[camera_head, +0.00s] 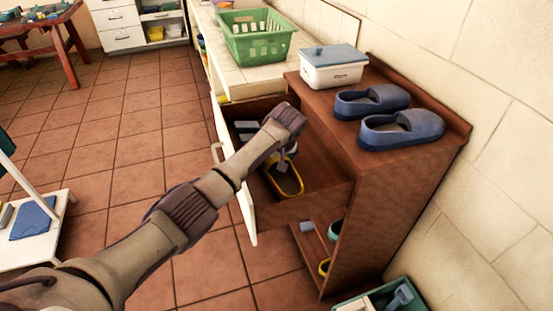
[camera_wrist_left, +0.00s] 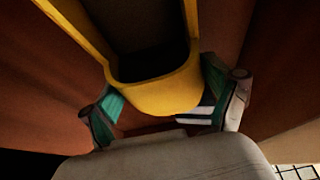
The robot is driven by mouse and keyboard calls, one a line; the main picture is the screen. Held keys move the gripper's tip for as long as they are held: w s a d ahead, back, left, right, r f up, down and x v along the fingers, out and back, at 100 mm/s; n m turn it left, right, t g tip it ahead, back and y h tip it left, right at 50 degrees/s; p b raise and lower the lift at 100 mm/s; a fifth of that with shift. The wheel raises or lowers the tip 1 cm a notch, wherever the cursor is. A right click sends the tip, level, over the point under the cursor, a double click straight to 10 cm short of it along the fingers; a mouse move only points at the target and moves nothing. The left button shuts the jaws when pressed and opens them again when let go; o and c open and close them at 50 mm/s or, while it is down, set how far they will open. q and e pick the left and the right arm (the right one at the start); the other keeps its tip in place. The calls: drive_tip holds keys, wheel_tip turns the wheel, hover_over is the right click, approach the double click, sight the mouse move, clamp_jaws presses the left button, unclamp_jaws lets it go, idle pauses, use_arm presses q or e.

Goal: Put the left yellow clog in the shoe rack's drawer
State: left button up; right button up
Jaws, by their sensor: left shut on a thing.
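The brown shoe rack (camera_head: 390,195) stands against the wall with its drawer (camera_head: 247,190) pulled open toward the left. The yellow clog (camera_head: 288,188) is inside the drawer outline, near its front right corner. My left arm reaches over the drawer's front, and my left gripper (camera_head: 287,155) is shut on the clog. In the left wrist view, the fingers (camera_wrist_left: 165,108) sit on both sides of one rounded end of the clog (camera_wrist_left: 160,93). I cannot tell whether the clog touches the drawer floor. My right gripper is not in view.
Two blue clogs (camera_head: 402,130) and a lidded white box (camera_head: 332,72) stand on the rack. Other footwear (camera_head: 325,266) is on the lower shelves. A green basket (camera_head: 255,37) stands on the tiled counter. A green crate (camera_head: 350,303) is at the bottom.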

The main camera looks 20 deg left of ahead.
sight(282, 178)
use_arm(q)
drive_tip(key=o, duration=1.1)
drive_tip(key=shift+f, duration=0.1)
drive_tip(key=shift+c, duration=0.2)
drive_tip(key=v, duration=1.2)
drive_tip(key=shift+p, duration=0.3)
